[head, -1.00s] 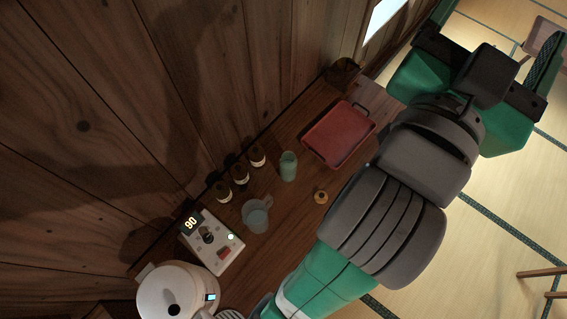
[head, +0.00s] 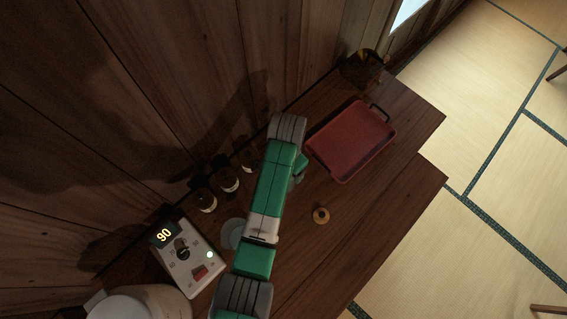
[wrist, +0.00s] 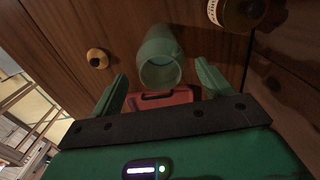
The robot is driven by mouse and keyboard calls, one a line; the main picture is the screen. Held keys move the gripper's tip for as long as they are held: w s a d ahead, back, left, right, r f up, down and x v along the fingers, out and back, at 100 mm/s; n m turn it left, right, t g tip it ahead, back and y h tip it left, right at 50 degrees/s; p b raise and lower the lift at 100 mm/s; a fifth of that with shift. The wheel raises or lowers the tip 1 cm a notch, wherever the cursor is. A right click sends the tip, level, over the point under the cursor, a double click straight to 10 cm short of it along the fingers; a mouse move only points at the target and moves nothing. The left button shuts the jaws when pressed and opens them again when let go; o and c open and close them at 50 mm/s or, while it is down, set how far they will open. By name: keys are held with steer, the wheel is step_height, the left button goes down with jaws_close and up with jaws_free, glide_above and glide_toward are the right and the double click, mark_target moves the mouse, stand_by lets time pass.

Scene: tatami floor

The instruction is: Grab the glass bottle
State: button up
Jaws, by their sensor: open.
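The glass bottle (wrist: 158,55) is a pale green, see-through vessel with a round open mouth. In the wrist view it stands at the middle, just ahead of and between the fingertips, with its mouth towards me. My gripper (wrist: 161,72) is open, one green finger to each side of the bottle. I see no finger clearly touching it. In the head view my arm covers the place where the bottle stands, and the fingers are not clear there.
A red tray (head: 350,140) lies at the right of the wooden counter. A small brass ring-like object (head: 321,215) lies nearby. Several brown jars (head: 229,180) line the wall. A clear vessel (head: 232,234) and a control box (head: 187,259) stand at lower left.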

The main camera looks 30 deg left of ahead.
step_height(320, 180, down, 7)
steer(key=shift+s+a+r+b, duration=0.1)
steer(key=shift+r+b, duration=0.05)
steer(key=shift+b, duration=0.25)
steer(key=c, duration=1.4)
